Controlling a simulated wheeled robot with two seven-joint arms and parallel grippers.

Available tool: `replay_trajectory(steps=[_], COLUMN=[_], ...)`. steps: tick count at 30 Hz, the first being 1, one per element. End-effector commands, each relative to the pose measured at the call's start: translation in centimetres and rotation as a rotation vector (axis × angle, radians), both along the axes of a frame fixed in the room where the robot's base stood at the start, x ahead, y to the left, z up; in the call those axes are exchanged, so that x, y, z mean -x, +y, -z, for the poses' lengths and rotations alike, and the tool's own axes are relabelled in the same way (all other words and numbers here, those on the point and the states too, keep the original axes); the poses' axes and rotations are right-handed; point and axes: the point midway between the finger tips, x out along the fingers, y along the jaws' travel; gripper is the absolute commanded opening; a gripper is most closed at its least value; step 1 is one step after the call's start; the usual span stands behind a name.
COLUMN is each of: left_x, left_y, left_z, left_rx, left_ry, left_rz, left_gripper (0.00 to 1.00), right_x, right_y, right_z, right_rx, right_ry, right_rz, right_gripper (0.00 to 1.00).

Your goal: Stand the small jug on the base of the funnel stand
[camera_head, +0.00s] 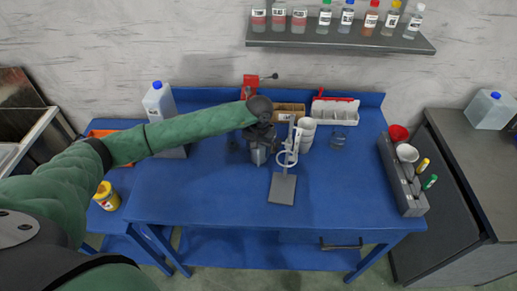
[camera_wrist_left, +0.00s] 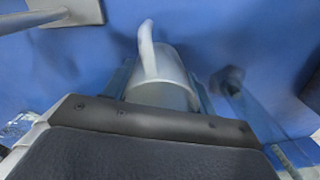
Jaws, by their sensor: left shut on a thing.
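The small jug (camera_wrist_left: 165,78) is pale grey with a curved handle. In the left wrist view it sits between the fingers of my left gripper (camera_wrist_left: 160,95), which is shut on it. In the head view my left gripper (camera_head: 259,148) hangs over the table, with the grey jug (camera_head: 258,157) partly hidden below it. The funnel stand (camera_head: 288,158) stands just right of the gripper, with a pale ring on an upright rod. Its flat grey base (camera_head: 283,189) is bare and lies nearer me than the jug; it also shows at the top left of the left wrist view (camera_wrist_left: 70,12).
White stacked cups (camera_head: 307,132), a wooden box (camera_head: 290,109) and a glass beaker (camera_head: 338,139) stand behind and right of the stand. A grey rack (camera_head: 402,178) is at the table's right edge. The front of the blue table (camera_head: 220,200) is clear.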

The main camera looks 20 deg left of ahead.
Motion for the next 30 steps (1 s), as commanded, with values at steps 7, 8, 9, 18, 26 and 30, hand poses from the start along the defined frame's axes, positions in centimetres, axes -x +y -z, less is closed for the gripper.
replay_trajectory(steps=[7,8,9,18,26,30], left_x=[0.0,0.0,0.0,0.0,0.0,-0.1], left_y=[0.0,0.0,0.0,0.0,0.0,0.0], left_z=[0.2,0.2,0.2,0.2,-0.2,-0.7], left_rx=[0.0,0.0,0.0,0.0,0.0,0.0], left_ry=[0.0,0.0,0.0,0.0,0.0,-0.003], left_rz=[0.0,0.0,0.0,0.0,0.0,0.0], left_gripper=[0.34,0.34,0.6,0.78,0.78,0.78], right_x=[-0.6,-0.7,-0.9,-0.9,-0.6,0.6], right_y=[0.0,0.0,0.0,0.0,0.0,-0.2], right_z=[0.0,-0.1,-0.2,-0.2,-0.5,0.8], right_rx=[0.0,0.001,0.001,0.0,0.0,0.003], right_ry=[-0.002,-0.003,-0.006,-0.007,-0.007,0.01], right_rz=[0.001,0.001,0.0,0.0,-0.001,0.0], right_gripper=[0.31,0.31,0.31,0.31,0.31,0.31])
